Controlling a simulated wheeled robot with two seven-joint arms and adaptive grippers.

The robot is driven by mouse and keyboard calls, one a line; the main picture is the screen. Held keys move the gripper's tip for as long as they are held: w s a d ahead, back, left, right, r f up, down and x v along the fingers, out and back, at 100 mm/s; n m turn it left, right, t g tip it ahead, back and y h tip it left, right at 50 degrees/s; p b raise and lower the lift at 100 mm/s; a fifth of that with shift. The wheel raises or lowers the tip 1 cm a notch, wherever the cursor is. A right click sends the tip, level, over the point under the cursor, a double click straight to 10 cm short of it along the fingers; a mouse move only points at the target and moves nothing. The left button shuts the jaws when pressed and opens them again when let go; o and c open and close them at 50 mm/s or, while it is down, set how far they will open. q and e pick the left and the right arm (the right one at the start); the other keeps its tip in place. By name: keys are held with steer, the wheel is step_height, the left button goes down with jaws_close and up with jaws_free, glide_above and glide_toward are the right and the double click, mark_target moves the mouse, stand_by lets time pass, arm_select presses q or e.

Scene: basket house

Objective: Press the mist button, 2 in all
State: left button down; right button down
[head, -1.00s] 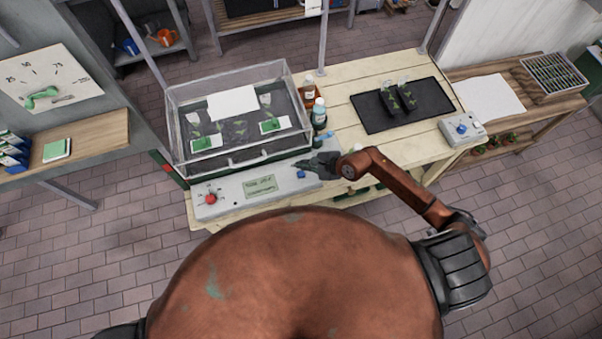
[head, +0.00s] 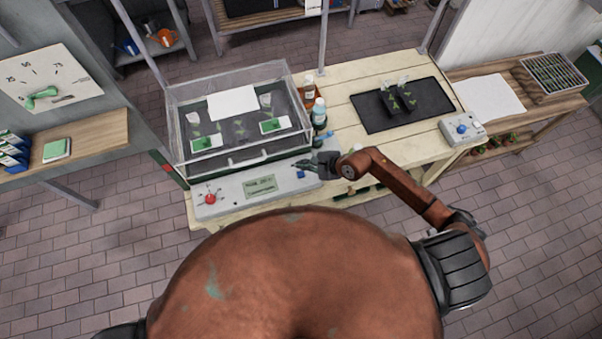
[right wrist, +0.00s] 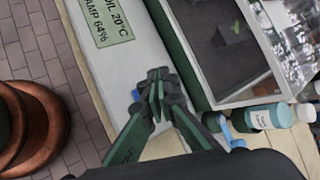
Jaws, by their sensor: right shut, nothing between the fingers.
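The control panel (head: 232,191) lies along the table's front edge, with a small blue button (head: 300,174) near its right end. My right gripper (head: 299,165) is shut and empty, its fingertips right by this button and just above the panel. In the right wrist view the shut fingertips (right wrist: 154,82) partly cover the blue button (right wrist: 136,95); I cannot tell whether they touch it. A second blue button (head: 462,128) sits on a grey box (head: 472,137) at the table's right end. No mist label is readable. My left gripper is out of view.
A clear-lidded propagator case (head: 180,158) stands behind the panel. Bottles (head: 319,111) stand at its right side, close to my right gripper. A red knob (head: 210,199) and a green display (head: 260,187) are on the panel. A black tray (head: 370,120) lies further right.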

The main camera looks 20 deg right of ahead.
stand_by(0.4)
step_height(320, 180, up, 4)
steer(key=n+p, duration=1.1)
steer(key=n, duration=2.4)
steer(key=shift+f+n+p, duration=0.1)
steer(key=shift+n+p, duration=0.2)
steer(key=shift+n, duration=0.1)
